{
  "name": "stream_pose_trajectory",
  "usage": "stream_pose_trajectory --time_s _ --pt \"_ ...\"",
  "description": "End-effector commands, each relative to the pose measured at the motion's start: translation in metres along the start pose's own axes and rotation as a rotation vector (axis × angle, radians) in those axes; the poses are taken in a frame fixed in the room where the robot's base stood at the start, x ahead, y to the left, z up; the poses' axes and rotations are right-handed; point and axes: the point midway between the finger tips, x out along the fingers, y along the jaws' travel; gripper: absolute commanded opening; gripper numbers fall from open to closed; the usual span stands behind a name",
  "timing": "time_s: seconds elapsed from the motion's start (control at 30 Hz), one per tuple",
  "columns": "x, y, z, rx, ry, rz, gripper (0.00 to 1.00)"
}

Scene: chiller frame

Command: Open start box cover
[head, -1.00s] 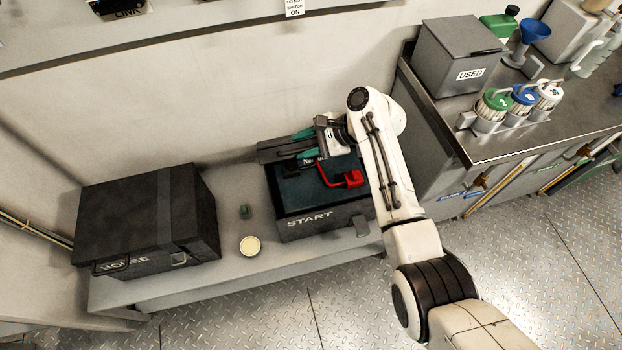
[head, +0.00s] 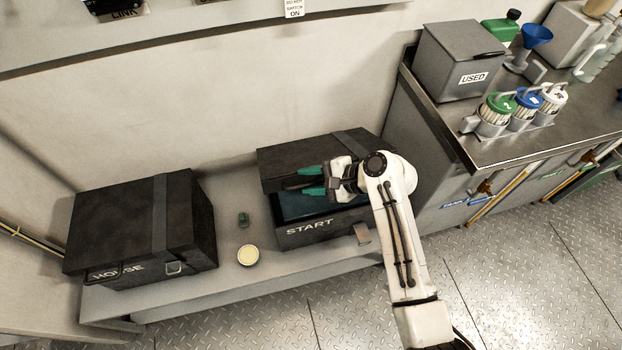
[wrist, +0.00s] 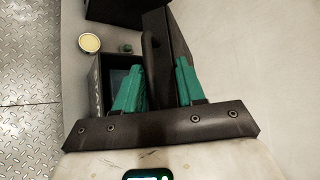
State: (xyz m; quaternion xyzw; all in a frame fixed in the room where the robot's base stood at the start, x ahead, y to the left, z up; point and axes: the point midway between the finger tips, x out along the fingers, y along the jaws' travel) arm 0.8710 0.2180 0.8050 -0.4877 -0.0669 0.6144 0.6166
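The start box (head: 308,232) stands on the grey bench, with START on its front. Its dark cover (head: 320,153) is partly raised, tilted over the box, and leaves a strip of the teal inside showing along the front. My gripper (head: 300,182) is at the cover's front edge, its two green fingers apart. In the wrist view, the cover (wrist: 172,38) shows nearly edge-on, and its dark handle (wrist: 150,50) reaches down between the parted fingers of my gripper (wrist: 160,75). I cannot tell whether a finger touches it. The box (wrist: 97,85) shows at left.
A closed dark box marked HOUSE (head: 140,225) stands at left. A round yellowish tin (head: 248,255) and a small green object (head: 243,219) lie between the boxes. At right, a steel counter (head: 480,145) holds a USED bin (head: 450,75) and several bottles.

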Motion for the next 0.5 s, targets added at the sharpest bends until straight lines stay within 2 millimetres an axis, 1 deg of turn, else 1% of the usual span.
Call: stream_pose_trajectory --time_s 0.2,0.5 --pt "-0.011 -0.003 0.001 0.001 0.001 -0.001 0.38" --pt "-0.03 -0.002 0.001 0.001 0.001 -0.002 0.38"
